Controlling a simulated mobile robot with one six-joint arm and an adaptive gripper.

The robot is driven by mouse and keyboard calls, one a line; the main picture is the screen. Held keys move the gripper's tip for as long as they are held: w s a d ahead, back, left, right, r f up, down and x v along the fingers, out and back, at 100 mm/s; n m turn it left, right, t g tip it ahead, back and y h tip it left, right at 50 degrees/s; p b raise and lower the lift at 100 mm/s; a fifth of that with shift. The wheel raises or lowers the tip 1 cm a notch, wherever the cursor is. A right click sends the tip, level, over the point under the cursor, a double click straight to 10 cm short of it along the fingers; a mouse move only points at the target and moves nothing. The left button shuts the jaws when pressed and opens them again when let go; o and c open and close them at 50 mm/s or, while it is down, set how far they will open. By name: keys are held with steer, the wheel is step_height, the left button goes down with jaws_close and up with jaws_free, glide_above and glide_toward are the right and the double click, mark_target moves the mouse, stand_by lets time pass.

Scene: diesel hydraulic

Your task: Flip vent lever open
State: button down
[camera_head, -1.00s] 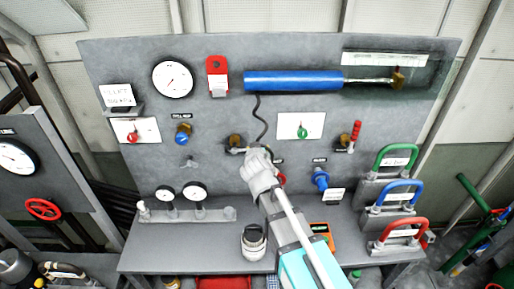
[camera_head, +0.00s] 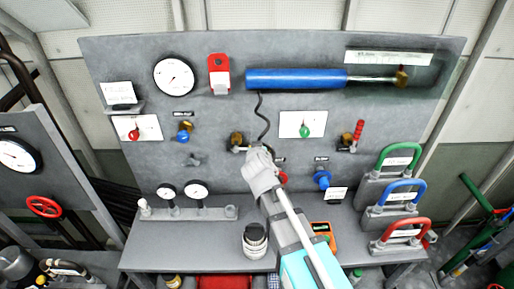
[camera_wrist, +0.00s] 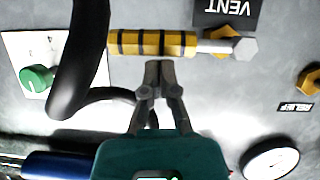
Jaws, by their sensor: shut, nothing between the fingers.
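The vent lever (camera_wrist: 152,43) has a yellow handle with black bands and lies level in the wrist view. A silver stem joins it to a brass and steel fitting (camera_wrist: 232,45) under an upside-down VENT label (camera_wrist: 227,12). My gripper (camera_wrist: 158,68) is shut and empty, with its fingertips right at the handle's lower edge in that view. I cannot tell whether they touch it. In the head view my gripper (camera_head: 257,150) is at the panel's middle, beside a brass valve (camera_head: 237,140), and hides most of the lever.
A black hose (camera_wrist: 84,60) passes close left of my gripper in the wrist view. A green knob (camera_wrist: 37,78) on a white plate lies beyond it. A blue cylinder (camera_head: 295,79) is above on the panel. A red-handled valve (camera_head: 357,132) is to the right.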

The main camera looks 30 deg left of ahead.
steer(key=w+r+p+v, duration=0.1)
steer(key=r+p+v, duration=0.1)
steer(key=p+v, duration=0.5)
steer(key=v, duration=0.5)
steer(key=shift+s+r, duration=0.25)
steer(key=shift+r, duration=0.1)
steer(key=w+d+f+m+g+h+b, duration=0.2)
steer(key=w+d+f+h+b, duration=0.15)
steer(key=d+f, duration=0.55)
steer(key=w+d+f+m+g+h+b, duration=0.25)
steer(key=w+d+f+b, duration=0.2)
steer(key=d, duration=0.85)
steer(key=s+d+f+g+b, duration=0.1)
steer(key=d+f+g+b, duration=0.1)
steer(key=d+f, duration=0.3)
steer(key=s+d+f+m+g+b, duration=0.1)
steer(key=s+d+f+g+b, duration=0.1)
steer(key=d, duration=0.8)
steer(key=s+d+f+m+g+b, duration=0.1)
steer(key=s+d+f+g+b, duration=0.1)
steer(key=d+f+b, duration=0.3)
steer(key=shift+d+f+g, duration=0.75)
steer(key=shift+d+f, duration=0.75)
steer(key=shift+d, duration=0.4)
steer(key=shift+s, duration=0.1)
